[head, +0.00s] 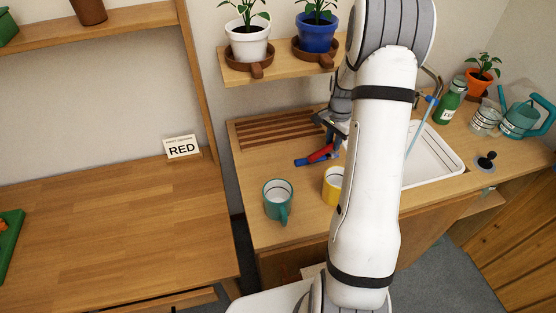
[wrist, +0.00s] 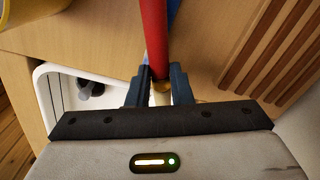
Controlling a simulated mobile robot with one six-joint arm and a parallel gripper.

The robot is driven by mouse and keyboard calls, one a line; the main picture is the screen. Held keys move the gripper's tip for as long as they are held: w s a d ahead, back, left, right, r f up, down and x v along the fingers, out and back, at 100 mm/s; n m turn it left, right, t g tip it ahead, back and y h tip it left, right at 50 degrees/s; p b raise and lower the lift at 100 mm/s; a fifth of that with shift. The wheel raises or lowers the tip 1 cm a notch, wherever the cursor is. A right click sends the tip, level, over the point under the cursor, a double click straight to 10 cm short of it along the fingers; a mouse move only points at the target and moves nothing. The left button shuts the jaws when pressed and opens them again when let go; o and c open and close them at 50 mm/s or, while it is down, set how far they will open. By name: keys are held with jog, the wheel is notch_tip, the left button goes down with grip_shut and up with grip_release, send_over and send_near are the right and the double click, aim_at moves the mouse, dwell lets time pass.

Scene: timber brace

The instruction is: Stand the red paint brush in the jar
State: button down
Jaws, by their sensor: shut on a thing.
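My gripper (wrist: 160,88) is shut on the red paint brush (wrist: 154,35); the red handle runs up out of the wrist view and a brass-coloured band shows between the fingers. In the head view the red brush (head: 320,153) shows over the counter near the slatted board, with my gripper (head: 335,142) at its right end, partly hidden by my arm. A blue thing (head: 301,162) shows at its left end, and blue (wrist: 174,12) also shows behind it in the wrist view. A clear glass jar (head: 487,119) stands at the right of the counter, far from my gripper.
A teal mug (head: 278,196) and a yellow mug (head: 333,186) stand at the front of the counter. The white sink (head: 436,160) lies between my gripper and the jar. A green bottle (head: 450,103) and a teal watering can (head: 523,119) flank the jar. A "RED" card (head: 182,147) stands left.

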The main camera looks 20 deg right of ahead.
send_over(279, 167)
jog(key=shift+w+d, duration=0.1)
jog(key=shift+d, duration=0.1)
jog(key=shift+a+f, duration=0.15)
jog(key=shift+a, duration=0.2)
jog(key=shift+d+f+b, duration=0.1)
jog(key=shift+f+b, duration=1)
jog(key=shift+f, duration=0.75)
jog(key=c, duration=1.3)
grip_release()
jog(key=shift+r, duration=0.1)
notch_tip(279, 167, up, 12)
jog(key=s+r+n+t, duration=0.1)
jog(key=s+r+n, duration=0.2)
jog(key=s, duration=0.4)
jog(key=s+a+r+n, duration=0.1)
jog(key=s+r+n, duration=0.2)
jog(key=s+n, duration=0.3)
jog(key=s+a+r+n+t, duration=0.1)
jog(key=s+r+n, duration=0.2)
jog(key=s, duration=0.7)
jog(key=shift+s+n+t, duration=0.2)
jog(key=shift+n+t, duration=0.1)
jog(key=shift+n, duration=0.5)
